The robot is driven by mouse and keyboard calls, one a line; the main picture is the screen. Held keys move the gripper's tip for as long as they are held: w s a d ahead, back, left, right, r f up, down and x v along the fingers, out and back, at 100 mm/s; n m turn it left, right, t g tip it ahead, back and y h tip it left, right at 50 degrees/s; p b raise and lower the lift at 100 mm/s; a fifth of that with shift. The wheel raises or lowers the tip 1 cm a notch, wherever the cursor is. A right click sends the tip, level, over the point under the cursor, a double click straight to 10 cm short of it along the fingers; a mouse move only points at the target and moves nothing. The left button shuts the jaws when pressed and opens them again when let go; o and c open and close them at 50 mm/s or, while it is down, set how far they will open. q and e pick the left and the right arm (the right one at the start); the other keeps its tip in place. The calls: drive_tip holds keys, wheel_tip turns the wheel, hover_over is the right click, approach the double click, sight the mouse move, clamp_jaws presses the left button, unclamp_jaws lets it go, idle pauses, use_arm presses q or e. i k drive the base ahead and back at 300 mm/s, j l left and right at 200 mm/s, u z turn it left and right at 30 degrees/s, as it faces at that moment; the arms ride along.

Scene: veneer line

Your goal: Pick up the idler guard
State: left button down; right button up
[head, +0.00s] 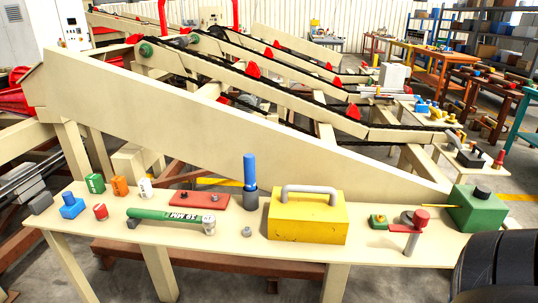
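A yellow box-shaped cover with a grey bar handle on top, which looks like the idler guard (305,222), sits upright on the cream bench (190,240), right of its middle. Its front and top face me and nothing covers its handle. Neither of my grippers can be made out in the head view.
Left of the cover stand a dark cup with a blue handle (250,172), a red plate (200,200) and a green torque wrench (165,217). Right of it are a red-topped clamp-like piece (412,235) and a green box (478,210). A sloping cream conveyor frame (200,125) rises behind the bench.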

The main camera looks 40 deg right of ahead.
sight(307, 214)
drive_tip(key=z, duration=1.65)
